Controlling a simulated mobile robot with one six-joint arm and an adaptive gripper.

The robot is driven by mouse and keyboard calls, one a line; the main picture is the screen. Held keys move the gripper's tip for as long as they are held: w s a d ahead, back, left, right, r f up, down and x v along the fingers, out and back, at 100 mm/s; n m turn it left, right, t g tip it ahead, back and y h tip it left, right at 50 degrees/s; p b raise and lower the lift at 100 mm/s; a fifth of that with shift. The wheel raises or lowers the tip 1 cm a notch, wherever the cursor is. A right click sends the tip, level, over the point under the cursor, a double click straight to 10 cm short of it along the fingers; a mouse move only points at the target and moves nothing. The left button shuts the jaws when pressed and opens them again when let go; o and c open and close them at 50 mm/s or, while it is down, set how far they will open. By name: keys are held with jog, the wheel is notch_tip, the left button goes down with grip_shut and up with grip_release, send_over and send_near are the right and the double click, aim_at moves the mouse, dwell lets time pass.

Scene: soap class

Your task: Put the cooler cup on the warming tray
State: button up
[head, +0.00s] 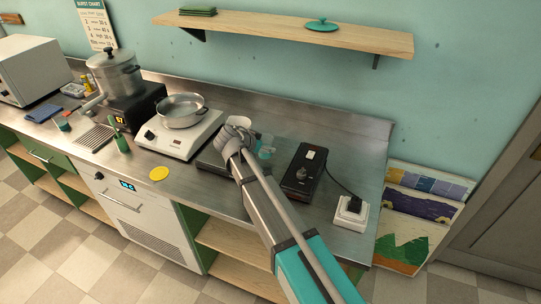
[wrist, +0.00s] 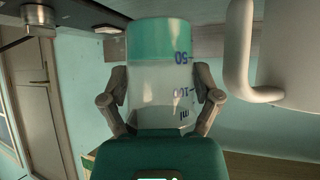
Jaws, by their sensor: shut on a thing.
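In the wrist view my gripper (wrist: 160,100) is shut on a clear cup (wrist: 150,82) marked in ml, with teal contents. The fingers press on its two sides. The wrist picture appears upside down. In the head view my gripper (head: 245,143) is over the middle of the counter, and teal (head: 265,153) shows just right of it. A white mug (wrist: 275,50) with a handle is beside the held cup. A low dark flat unit (head: 211,160) lies left of my gripper, partly hidden by my arm; I cannot tell whether it is the warming tray.
A white hotplate (head: 173,138) with a pan (head: 182,110) stands left. A yellow disc (head: 159,174) lies near the front edge. A shelf (head: 300,31) hangs above.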

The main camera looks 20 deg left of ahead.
aim_at(267, 154)
jog(key=shift+f, duration=0.1)
jog(key=shift+w+d+f+b, duration=0.25)
jog(key=shift+d+f+b, duration=0.1)
jog(key=shift+f+b, duration=1.6)
jog(key=shift+b, duration=0.05)
jog(key=shift+f, duration=0.15)
jog(key=o, duration=1)
jog(key=shift+c, duration=0.2)
